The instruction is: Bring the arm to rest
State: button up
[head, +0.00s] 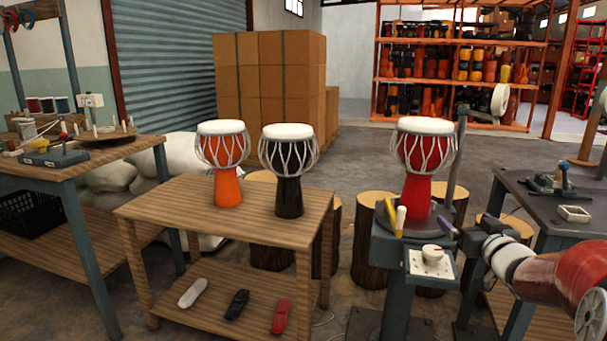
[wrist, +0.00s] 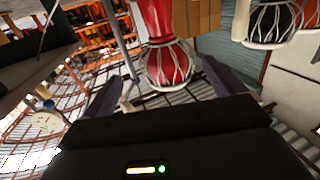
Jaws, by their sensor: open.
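My gripper (head: 452,232) is at the right in the head view, in front of and just right of the work stand. Its two purple-grey fingers are apart, with nothing between them. The wrist view, which is upside down, shows the open fingers of my gripper (wrist: 160,70) spread to either side of a red drum (wrist: 168,64) that stands beyond them. My arm (head: 540,272) reaches in from the lower right in the head view. The red goblet drum (head: 418,190) with a white head stands upright on the work stand (head: 390,250).
An orange drum (head: 228,188) and a black drum (head: 289,194) stand on a wooden table (head: 180,212). A vertical post (head: 457,160) rises just right of the red drum. A dark bench (head: 535,195) is at the right, and a tool bench (head: 50,172) at the left.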

jog(key=s+a+f+g, duration=0.3)
jog(key=s+a, duration=0.4)
jog(key=s, duration=0.4)
jog(key=s+a+f+g, duration=0.2)
jog(key=s+a+g, duration=0.3)
jog(key=s, duration=0.5)
jog(key=s+a+f+g, duration=0.3)
jog(key=s+a+g, duration=0.1)
jog(key=s+a, duration=0.6)
jog(key=shift+s+f+m+h, duration=0.3)
jog(key=shift+s, duration=0.55)
jog(key=shift+c, duration=0.4)
